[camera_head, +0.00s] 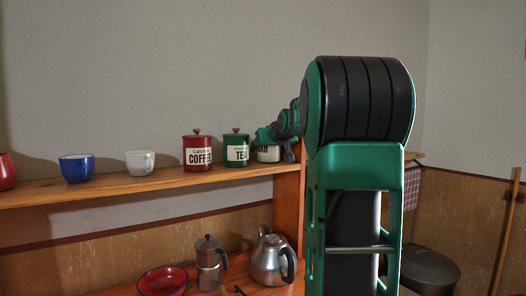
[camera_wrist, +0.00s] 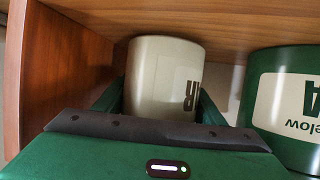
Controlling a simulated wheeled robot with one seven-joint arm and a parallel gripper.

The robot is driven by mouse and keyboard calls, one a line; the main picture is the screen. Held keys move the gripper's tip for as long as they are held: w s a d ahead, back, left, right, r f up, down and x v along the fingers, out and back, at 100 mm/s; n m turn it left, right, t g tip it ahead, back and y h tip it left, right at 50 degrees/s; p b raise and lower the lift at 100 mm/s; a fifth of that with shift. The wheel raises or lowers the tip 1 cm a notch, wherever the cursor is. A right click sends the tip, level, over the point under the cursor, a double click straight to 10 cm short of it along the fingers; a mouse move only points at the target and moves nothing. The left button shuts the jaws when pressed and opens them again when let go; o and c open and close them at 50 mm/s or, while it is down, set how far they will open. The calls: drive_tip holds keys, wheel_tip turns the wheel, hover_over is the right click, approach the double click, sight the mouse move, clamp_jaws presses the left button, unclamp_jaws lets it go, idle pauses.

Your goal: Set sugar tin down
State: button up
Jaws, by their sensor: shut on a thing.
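The sugar tin is a cream-white cylinder (camera_wrist: 160,78) with dark lettering, of which "UR" shows upside down in the wrist view. My gripper (camera_wrist: 163,100) is shut on it, with a green finger on each side. In the head view the white tin (camera_head: 268,154) is at the right part of the wooden shelf (camera_head: 120,188), just right of the green tea tin (camera_head: 236,149), partly hidden by my gripper (camera_head: 275,143). In the wrist view the green tin (camera_wrist: 290,105) stands beside it with a gap. I cannot tell whether the sugar tin touches the shelf.
A red coffee tin (camera_head: 197,152), a white cup (camera_head: 140,162), a blue cup (camera_head: 77,168) and a red vessel (camera_head: 6,172) stand on the shelf. A wooden side panel (camera_wrist: 68,65) is close by. Below are a moka pot (camera_head: 209,262), a kettle (camera_head: 271,260) and a red bowl (camera_head: 163,281).

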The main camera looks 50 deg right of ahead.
sight(269, 147)
drive_tip(key=shift+w+f, duration=0.15)
drive_tip(key=shift+w, duration=0.05)
drive_tip(key=o, duration=1.1)
drive_tip(key=shift+f, duration=0.1)
drive_tip(key=shift+s+r, duration=0.2)
drive_tip(key=v, duration=1.1)
drive_tip(key=shift+s, duration=0.15)
drive_tip(key=shift+s+a+r, duration=0.1)
drive_tip(key=shift+s+a, duration=0.05)
drive_tip(key=shift+s, duration=0.1)
